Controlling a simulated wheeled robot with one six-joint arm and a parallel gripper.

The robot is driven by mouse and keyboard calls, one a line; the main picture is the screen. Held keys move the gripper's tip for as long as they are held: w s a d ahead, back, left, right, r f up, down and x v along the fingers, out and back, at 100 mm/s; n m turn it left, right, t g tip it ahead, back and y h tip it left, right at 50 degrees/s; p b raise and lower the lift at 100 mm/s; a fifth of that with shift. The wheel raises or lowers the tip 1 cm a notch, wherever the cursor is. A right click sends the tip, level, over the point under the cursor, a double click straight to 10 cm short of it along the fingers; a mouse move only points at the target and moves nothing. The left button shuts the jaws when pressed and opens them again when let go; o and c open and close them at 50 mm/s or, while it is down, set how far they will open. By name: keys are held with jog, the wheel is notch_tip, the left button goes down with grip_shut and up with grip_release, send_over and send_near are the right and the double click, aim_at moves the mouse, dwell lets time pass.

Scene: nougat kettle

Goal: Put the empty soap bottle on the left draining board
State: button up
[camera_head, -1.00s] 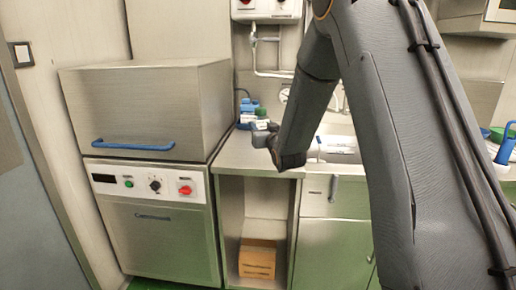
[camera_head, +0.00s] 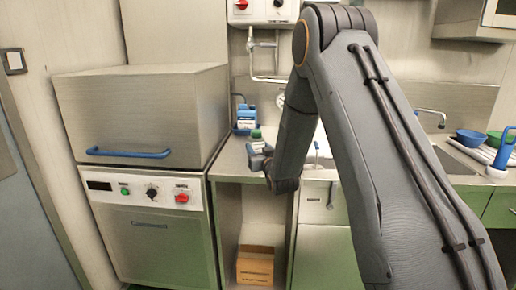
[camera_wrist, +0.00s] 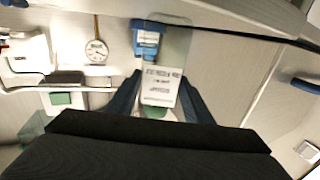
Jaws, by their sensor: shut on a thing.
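The soap bottle (camera_head: 257,141) has a green cap and a white label. In the head view it stands roughly upright at my gripper (camera_head: 262,160), over the steel draining board (camera_head: 229,156) left of the sink. In the wrist view the bottle's white label (camera_wrist: 160,86) lies between the two dark fingers of my gripper (camera_wrist: 158,98), which is shut on it. Its pale, see-through body extends up the picture. I cannot tell whether its base touches the board; my gripper and arm hide part of it.
A blue bottle (camera_head: 246,116) stands at the back of the board; it also shows in the wrist view (camera_wrist: 147,40). The steel dishwasher (camera_head: 145,115) borders the board at left. The board's front left is clear. Blue and green bowls (camera_head: 471,138) sit far right.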

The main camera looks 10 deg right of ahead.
jog(key=shift+f, duration=0.1)
jog(key=shift+f, duration=0.15)
jog(key=o, duration=1)
jog(key=shift+o, duration=0.2)
